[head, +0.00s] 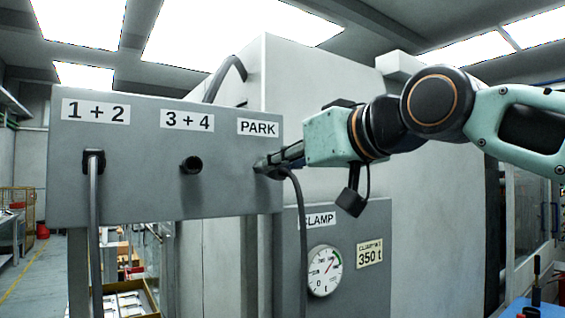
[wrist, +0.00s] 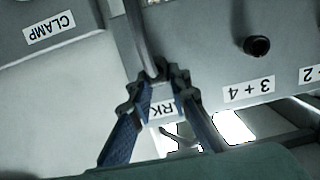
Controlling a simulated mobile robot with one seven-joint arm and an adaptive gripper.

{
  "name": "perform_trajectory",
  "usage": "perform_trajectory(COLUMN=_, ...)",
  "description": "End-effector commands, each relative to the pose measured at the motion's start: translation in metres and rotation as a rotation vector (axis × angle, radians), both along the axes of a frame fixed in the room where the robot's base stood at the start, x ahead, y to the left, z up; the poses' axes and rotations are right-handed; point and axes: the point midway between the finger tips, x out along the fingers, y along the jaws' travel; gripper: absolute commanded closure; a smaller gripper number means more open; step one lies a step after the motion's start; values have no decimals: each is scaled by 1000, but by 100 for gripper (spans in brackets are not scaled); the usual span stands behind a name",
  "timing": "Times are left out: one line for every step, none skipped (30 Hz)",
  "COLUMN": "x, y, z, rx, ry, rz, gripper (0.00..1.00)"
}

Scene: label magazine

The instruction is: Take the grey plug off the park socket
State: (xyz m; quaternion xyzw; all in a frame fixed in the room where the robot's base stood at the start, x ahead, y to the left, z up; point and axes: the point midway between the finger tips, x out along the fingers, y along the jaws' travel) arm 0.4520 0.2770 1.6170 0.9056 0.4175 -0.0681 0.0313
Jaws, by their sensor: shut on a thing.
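My gripper (head: 272,162) is shut on the grey plug (head: 263,170) just below the PARK label (head: 258,128) on the grey panel. In the wrist view, my fingertips (wrist: 158,84) close around the plug, which they largely hide. Its grey cable (head: 298,225) hangs down from my fingertips; it also shows in the wrist view (wrist: 137,32). The park socket is hidden behind the plug and fingers. I cannot tell whether the plug is fully seated in it.
The 3 + 4 socket (head: 190,165) is dark and has no cable. A plug (head: 94,160) with a hanging cable sits under the 1 + 2 label. Below right is a CLAMP box with a round gauge (head: 324,271). A tall grey cabinet (head: 310,75) stands behind the panel.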

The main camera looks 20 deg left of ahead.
Motion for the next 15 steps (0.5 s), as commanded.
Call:
perform_trajectory(x=0, y=0, z=0, rx=0, ry=0, rz=0, gripper=100)
perform_trajectory(x=0, y=0, z=0, rx=1, ry=-1, rz=0, gripper=100)
perform_trajectory(x=0, y=0, z=0, rx=1, ry=-1, rz=0, gripper=100)
perform_trajectory(x=0, y=-1, z=0, rx=1, ry=-1, rz=0, gripper=100)
perform_trajectory(x=-1, y=-1, z=0, rx=1, ry=-1, rz=0, gripper=100)
perform_trajectory(x=-1, y=-2, z=0, rx=1, ry=0, rz=0, gripper=100)
perform_trajectory(x=-2, y=-3, z=0, rx=1, ry=0, rz=0, gripper=100)
perform_trajectory(x=-3, y=-4, z=0, rx=1, ry=0, rz=0, gripper=100)
perform_trajectory(x=-3, y=-6, z=0, rx=1, ry=0, rz=-1, gripper=100)
perform_trajectory(x=-4, y=-7, z=0, rx=1, ry=0, rz=-1, gripper=100)
perform_trajectory(x=-5, y=-8, z=0, rx=1, ry=0, rz=-1, gripper=100)
perform_trajectory(x=-6, y=-9, z=0, rx=1, ry=0, rz=-1, gripper=100)
perform_trajectory(x=-7, y=-10, z=0, rx=1, ry=0, rz=-1, gripper=100)
perform_trajectory(x=-8, y=-10, z=0, rx=1, ry=0, rz=-1, gripper=100)
perform_trajectory(x=-9, y=-12, z=-1, rx=1, ry=0, rz=-1, gripper=100)
